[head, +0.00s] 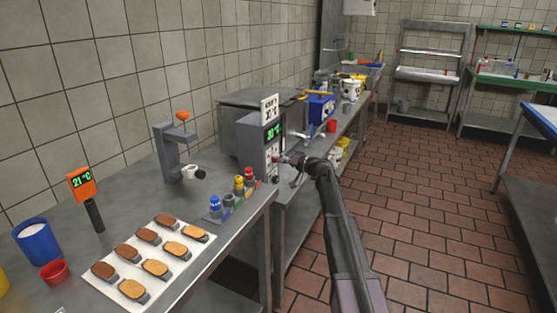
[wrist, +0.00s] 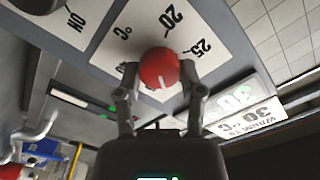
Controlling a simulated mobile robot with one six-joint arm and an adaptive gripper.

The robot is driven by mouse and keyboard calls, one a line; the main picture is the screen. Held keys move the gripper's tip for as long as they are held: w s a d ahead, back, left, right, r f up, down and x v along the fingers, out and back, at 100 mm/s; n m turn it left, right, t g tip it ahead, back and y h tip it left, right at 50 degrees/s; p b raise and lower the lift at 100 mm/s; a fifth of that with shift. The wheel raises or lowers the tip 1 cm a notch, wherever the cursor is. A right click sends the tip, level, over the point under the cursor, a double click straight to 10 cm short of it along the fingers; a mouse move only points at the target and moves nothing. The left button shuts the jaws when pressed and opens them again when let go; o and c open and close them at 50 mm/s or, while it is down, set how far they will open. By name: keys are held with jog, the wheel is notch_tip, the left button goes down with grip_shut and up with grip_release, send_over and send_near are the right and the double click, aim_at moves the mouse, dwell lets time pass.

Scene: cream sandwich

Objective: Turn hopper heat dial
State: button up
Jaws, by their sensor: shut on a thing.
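The grey hopper (head: 250,140) stands at the near table's right end, with a green display (head: 273,131) on its front. Its heat dial is a round red knob (wrist: 160,66) with a white pointer mark, seen in the wrist view on a white scale plate (wrist: 122,48) reading 20, 25 and °C. My gripper (wrist: 160,78) is shut on the knob, one finger on each side. In the head view my gripper (head: 287,161) reaches the hopper's front from the right and hides part of the dial area.
A white card (head: 269,108) reading 30 °C stands atop the hopper. Several coloured bottles (head: 241,187) sit left of the gripper. A tray of biscuits (head: 185,262) and an orange thermometer (head: 83,183) are further left. The tiled floor at right is clear.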

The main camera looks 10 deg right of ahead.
jog(key=m, duration=0.5)
dwell(0.4)
jog(key=o, duration=1.2)
jog(key=shift+c, duration=0.2)
jog(key=v, duration=1.2)
jog(key=shift+f, duration=0.1)
